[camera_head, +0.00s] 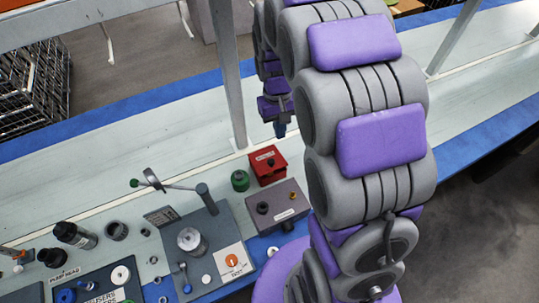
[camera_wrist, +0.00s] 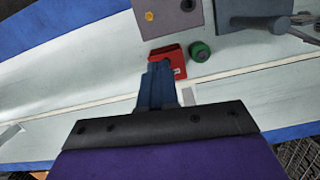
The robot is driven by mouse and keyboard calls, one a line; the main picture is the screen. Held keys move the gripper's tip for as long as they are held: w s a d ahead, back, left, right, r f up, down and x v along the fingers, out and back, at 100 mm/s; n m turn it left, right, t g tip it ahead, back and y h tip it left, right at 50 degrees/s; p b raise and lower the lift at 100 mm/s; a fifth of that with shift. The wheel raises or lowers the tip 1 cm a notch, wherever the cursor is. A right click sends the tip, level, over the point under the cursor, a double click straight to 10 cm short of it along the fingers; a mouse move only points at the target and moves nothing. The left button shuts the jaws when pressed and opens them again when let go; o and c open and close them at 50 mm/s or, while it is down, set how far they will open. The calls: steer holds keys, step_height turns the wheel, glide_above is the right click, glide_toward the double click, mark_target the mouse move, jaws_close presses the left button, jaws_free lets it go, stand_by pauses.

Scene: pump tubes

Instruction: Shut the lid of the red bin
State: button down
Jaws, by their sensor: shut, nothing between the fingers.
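The red bin (camera_head: 268,167) stands on the pale bench, left of my arm in the head view. Its top bears a pale label and a small dark knob. The picture is too small to tell how far its lid is open. In the wrist view the red bin (camera_wrist: 177,56) is just beyond my fingertips and partly hidden by them. My gripper (camera_head: 280,130) is shut and empty, behind and above the bin in the head view. Its blue fingers (camera_wrist: 158,72) point at the bin in the wrist view; I cannot tell whether they touch it.
A green knob (camera_head: 240,180) stands beside the bin. A grey box (camera_head: 278,207) is in front of it, and a fixture with a lever (camera_head: 200,245) is to the left. A metal post (camera_head: 228,75) rises behind. The bench behind the bin is mostly clear.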

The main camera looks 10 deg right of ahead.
steer(key=n, duration=0.1)
glide_toward(272, 165)
step_height(272, 165, down, 6)
steer(key=b, duration=0.4)
steer(key=shift+w+d+f, duration=0.1)
steer(key=shift+w+f, duration=0.1)
steer(key=shift+s+d+f+t+p, duration=0.1)
steer(key=shift+s+f+t+p, duration=0.25)
steer(key=shift+s+f+t, duration=0.25)
steer(key=shift+s+f+p, duration=0.45)
steer(key=shift+f+p, duration=0.05)
steer(key=shift+f, duration=0.3)
steer(key=shift+r, duration=0.1)
step_height(272, 165, up, 14)
steer(key=p, duration=0.3)
steer(key=shift+s+d+p, duration=0.2)
steer(key=shift+s+p, duration=0.05)
steer(key=shift+p, duration=0.1)
